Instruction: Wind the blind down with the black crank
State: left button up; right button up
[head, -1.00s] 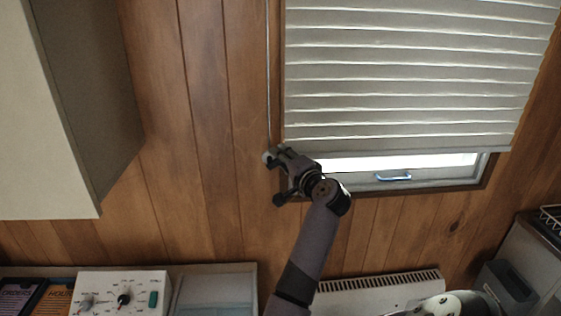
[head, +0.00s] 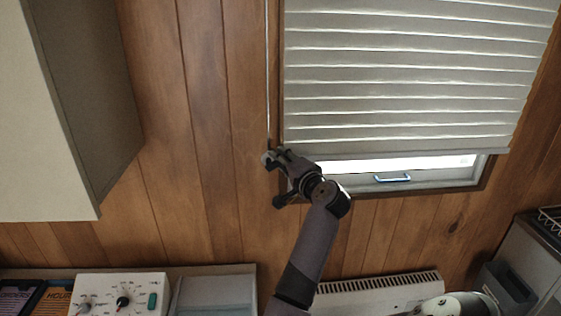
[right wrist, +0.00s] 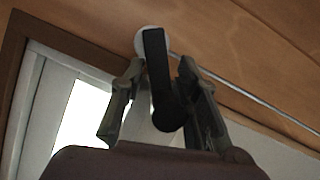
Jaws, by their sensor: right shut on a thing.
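The pale slatted blind (head: 405,75) hangs over most of the window in the head view. A bright strip of glass (head: 400,165) shows below its bottom edge. The black crank (right wrist: 157,62) shows in the right wrist view, with its arm running from a round white hub (right wrist: 140,40) on the wall to a knob between my fingers. My right gripper (head: 277,178) is at the lower left corner of the window; in the right wrist view its fingers (right wrist: 160,95) are on both sides of the crank knob, shut on it. In the head view the gripper largely hides the crank. My left gripper is out of view.
A thin rod or cord (head: 267,75) runs up the wood wall above the hub. A cabinet (head: 85,110) juts out at the left. Below are a white control box (head: 140,292) and a heater (head: 375,290). A blue handle (head: 392,179) is on the window frame.

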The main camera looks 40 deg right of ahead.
jog(key=shift+s+d+f, duration=0.1)
jog(key=shift+f, duration=0.35)
jog(key=o, duration=0.7)
jog(key=shift+o, duration=0.2)
jog(key=shift+s+d+r, duration=0.1)
jog(key=shift+d, duration=0.1)
jog(key=shift+r, duration=0.25)
jog(key=v, duration=0.8)
jog(key=shift+a+f, duration=0.1)
